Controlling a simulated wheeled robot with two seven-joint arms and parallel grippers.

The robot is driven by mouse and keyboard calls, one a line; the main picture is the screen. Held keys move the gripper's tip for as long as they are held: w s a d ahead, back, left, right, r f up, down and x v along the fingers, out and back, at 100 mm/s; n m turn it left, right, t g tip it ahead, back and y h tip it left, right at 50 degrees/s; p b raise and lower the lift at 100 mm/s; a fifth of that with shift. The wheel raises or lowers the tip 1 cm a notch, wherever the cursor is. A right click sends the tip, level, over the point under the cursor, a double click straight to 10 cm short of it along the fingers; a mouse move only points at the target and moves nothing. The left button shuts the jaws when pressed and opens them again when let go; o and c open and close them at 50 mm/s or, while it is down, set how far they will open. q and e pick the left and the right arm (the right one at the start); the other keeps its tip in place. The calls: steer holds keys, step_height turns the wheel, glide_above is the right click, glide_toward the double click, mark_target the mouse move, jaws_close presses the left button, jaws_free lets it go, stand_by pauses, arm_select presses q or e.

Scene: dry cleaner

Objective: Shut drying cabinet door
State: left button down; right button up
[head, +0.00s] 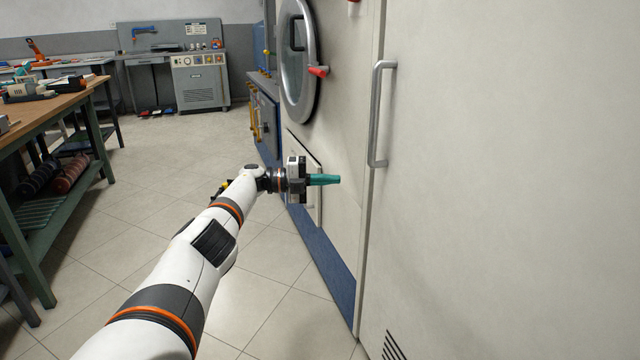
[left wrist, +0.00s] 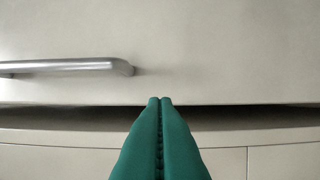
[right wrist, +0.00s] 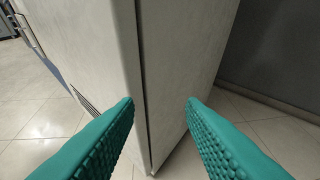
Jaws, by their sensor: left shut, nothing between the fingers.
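The drying cabinet door (head: 510,150) is the large pale panel filling the right of the head view, with a silver bar handle (head: 376,115) near its left edge. In the left wrist view the door (left wrist: 220,50) shows a dark gap along its handle-side edge, so it stands slightly ajar. My left gripper (head: 338,179) is shut and empty, left of the handle and below it; its fingertips (left wrist: 160,100) overlap the door edge in the left wrist view, and contact cannot be told. My right gripper (right wrist: 160,103) is open and empty, by the cabinet's corner and seam.
A washer with a round glass door (head: 298,60) and a red latch stands left of the cabinet. A workbench (head: 60,105) with tools is on the left. A grey machine (head: 200,80) stands at the back. The tiled floor (head: 165,165) between is clear.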

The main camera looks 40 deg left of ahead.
arm_select(q)
steer(key=shift+s+a+b, duration=0.2)
steer(key=shift+a+b, duration=0.35)
steer(key=shift+b, duration=0.45)
steer(key=shift+s+a+b, duration=0.15)
steer(key=shift+a+b, duration=0.35)
steer(key=shift+b, duration=0.5)
arm_select(e)
step_height(320, 180, up, 15)
steer(key=a+t+y, duration=0.2)
steer(key=t+y, duration=0.1)
steer(key=t, duration=0.8)
steer(key=shift+s+a+n+y, duration=0.2)
steer(key=shift+n+y, duration=0.1)
steer(key=shift+y, duration=0.1)
